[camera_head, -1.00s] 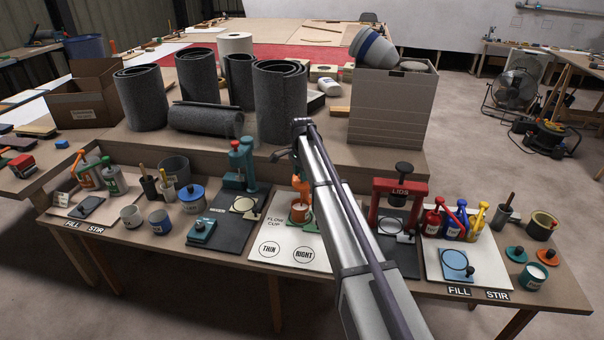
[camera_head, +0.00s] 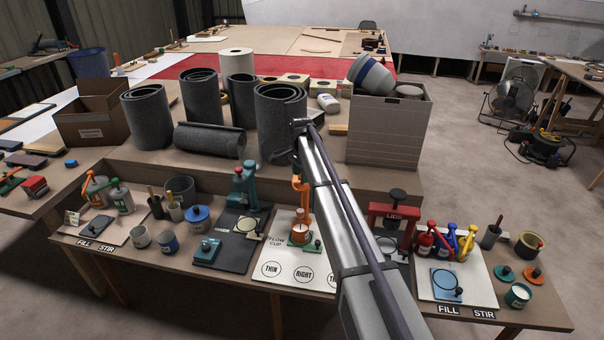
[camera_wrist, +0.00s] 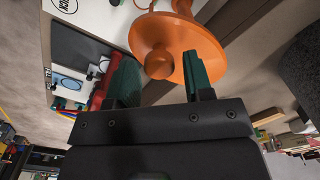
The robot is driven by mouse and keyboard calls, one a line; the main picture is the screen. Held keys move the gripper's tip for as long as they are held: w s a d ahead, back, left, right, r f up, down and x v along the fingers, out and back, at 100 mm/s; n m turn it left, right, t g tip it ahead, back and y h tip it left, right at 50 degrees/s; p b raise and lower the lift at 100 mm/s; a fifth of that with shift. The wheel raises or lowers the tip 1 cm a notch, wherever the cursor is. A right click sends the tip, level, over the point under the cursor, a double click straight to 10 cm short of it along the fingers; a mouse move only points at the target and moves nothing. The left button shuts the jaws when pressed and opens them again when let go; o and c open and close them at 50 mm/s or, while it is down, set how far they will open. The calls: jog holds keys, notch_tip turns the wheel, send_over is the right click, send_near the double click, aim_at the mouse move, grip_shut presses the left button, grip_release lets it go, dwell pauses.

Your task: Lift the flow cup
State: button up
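The flow cup is part of the orange piece (camera_head: 300,190) on the white board (camera_head: 272,249) marked FLOW CUP. In the wrist view a large orange flared disc (camera_wrist: 185,38) with a round knob fills the top middle. My gripper (camera_wrist: 160,74) has two green fingers set apart, with the orange knob showing between their tips. I cannot tell whether they touch it.
A red LIDS press (camera_head: 394,212) stands right of my arm and a teal press (camera_head: 244,187) left of the board. Grey rolls (camera_head: 281,122) stand on the raised shelf behind. Pump bottles (camera_head: 446,242) and small cups crowd the bench.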

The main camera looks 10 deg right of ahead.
jog(key=shift+o, duration=0.7)
jog(key=shift+r, duration=0.1)
notch_tip(320, 180, up, 11)
jog(key=p, duration=1.1)
jog(key=shift+f, duration=0.2)
jog(key=s+n, duration=1.3)
jog(key=s, duration=2.9)
